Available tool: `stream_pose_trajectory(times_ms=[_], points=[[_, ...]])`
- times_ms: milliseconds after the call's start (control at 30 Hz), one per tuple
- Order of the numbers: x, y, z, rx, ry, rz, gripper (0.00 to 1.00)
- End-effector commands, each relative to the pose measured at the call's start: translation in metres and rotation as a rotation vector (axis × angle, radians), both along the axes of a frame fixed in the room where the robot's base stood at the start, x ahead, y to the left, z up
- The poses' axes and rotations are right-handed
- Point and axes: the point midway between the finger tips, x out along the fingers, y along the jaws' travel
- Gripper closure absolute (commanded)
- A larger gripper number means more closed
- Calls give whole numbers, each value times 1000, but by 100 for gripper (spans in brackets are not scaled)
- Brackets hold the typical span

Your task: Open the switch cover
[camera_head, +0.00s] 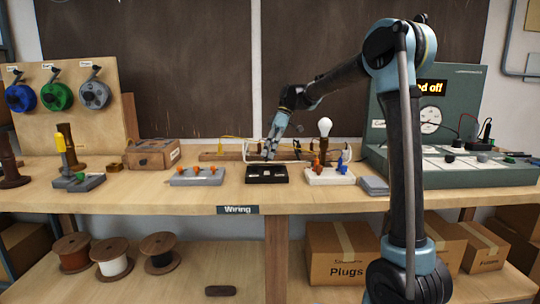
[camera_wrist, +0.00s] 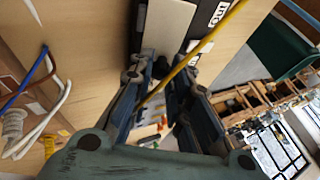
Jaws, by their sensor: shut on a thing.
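The black switch box (camera_head: 267,173) sits at the middle of the bench, behind the "Wiring" label. My gripper (camera_head: 270,152) comes down on it from above and behind, its tips at the box's back edge. In the wrist view, my gripper (camera_wrist: 168,92) has its fingers a little apart. A black part with a white label (camera_wrist: 212,14) shows beyond them at the top. The gripper appears to be shut on the dark switch cover, but the fingers hide most of the contact.
A grey tray with orange connectors (camera_head: 197,175) lies to the left of the box. A white lamp base (camera_head: 330,176) with an upright bulb (camera_head: 324,127) stands close to the right. A green test panel (camera_head: 445,150) fills the bench's right end. Bare bench shows in front.

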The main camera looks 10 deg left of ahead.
Motion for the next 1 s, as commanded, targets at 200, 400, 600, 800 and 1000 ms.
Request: stream_pose_trajectory(times_ms=[200,400,600,800,1000], points=[[4,0,0,-14,55,-1,100],[4,0,-1,-18,68,-2,100],[4,0,-1,-18,68,-1,100],[4,0,0,-18,68,-1,62],[4,0,0,-17,67,0,62]])
